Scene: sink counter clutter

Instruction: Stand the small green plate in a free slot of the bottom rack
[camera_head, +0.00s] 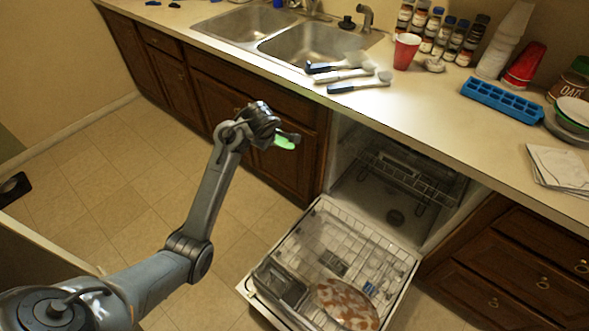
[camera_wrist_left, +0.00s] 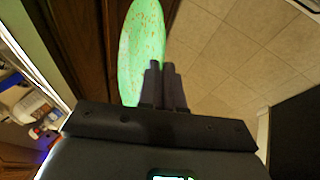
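The small green plate (camera_head: 286,141) is in my left gripper (camera_head: 275,135), held in the air in front of the cabinet doors, left of the open dishwasher. In the left wrist view the plate (camera_wrist_left: 142,45) shows brownish specks and stands nearly edge-up beyond the fingers; the fingers (camera_wrist_left: 162,75) are close together on its lower edge. The bottom rack (camera_head: 375,250) is pulled out over the lowered dishwasher door, below and right of the gripper. It has rows of tines, many bare at its back and middle. My right gripper is not in view.
A patterned orange-and-white plate (camera_head: 346,304) lies in the rack's front right, and a grey basket (camera_head: 280,284) is at its left. The upper rack (camera_head: 410,175) is inside the dishwasher. The counter edge (camera_head: 330,100) overhangs; brushes (camera_head: 358,84) lie on it.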

